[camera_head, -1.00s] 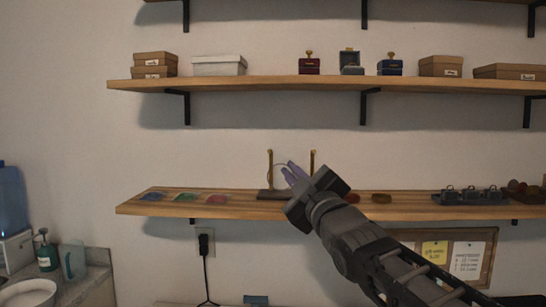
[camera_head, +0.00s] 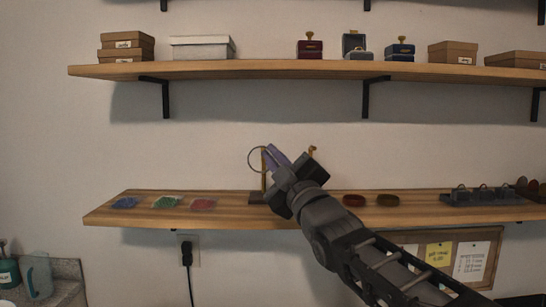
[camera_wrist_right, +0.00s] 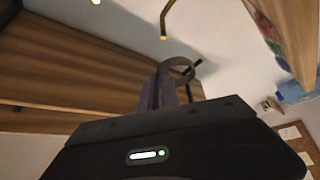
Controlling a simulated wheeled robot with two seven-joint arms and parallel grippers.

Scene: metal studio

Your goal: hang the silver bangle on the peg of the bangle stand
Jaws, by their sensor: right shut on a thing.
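The silver bangle (camera_head: 251,166) is a thin ring, held up at the upper left of my right gripper (camera_head: 273,156). That gripper's purple fingers are shut on the ring's edge. The bangle (camera_wrist_right: 181,67) also shows beyond the fingers in the right wrist view. The bangle stand has a dark base (camera_head: 256,198) on the lower shelf and two brass posts; my gripper hides much of it. The ring overlaps the left post (camera_head: 264,180) in the head view. A bent brass peg (camera_wrist_right: 164,22) stands apart from the ring in the wrist view. My left gripper is out of view.
The upper shelf (camera_head: 270,71) holds boxes.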

